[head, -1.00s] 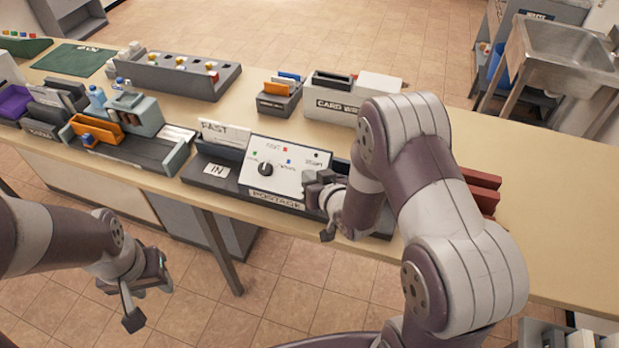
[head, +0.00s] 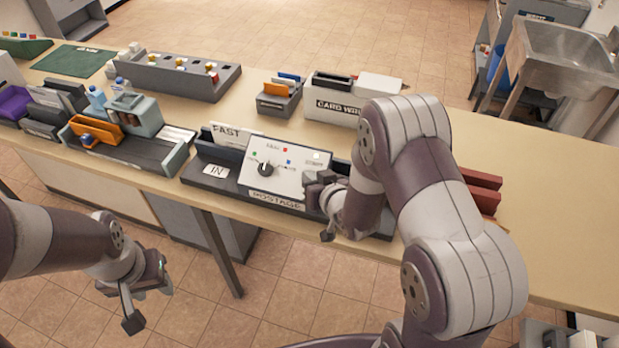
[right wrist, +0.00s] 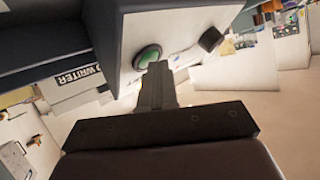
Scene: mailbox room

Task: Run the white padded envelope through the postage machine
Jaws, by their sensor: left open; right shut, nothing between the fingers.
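The postage machine (head: 283,168) stands at the table's front edge, with a dial, coloured marks and a pale lamp on its sloped panel. An IN plate (head: 216,170) is at its left end. A white flat piece marked FAST (head: 234,136), apparently the padded envelope, stands upright behind the panel's left part, its lower part hidden. My right gripper (head: 322,192) is shut and empty at the machine's right front. In the right wrist view its tips (right wrist: 157,72) are at a green button (right wrist: 148,57); I cannot tell whether they touch. My left gripper (head: 146,292) is open and empty before the table.
A grey tray with orange and blue-grey items (head: 125,140) is left of the machine. A card writer (head: 338,100), small file holder (head: 279,97) and peg rack (head: 175,75) stand behind. Red blocks (head: 482,190) are to the right. The table's right part is clear.

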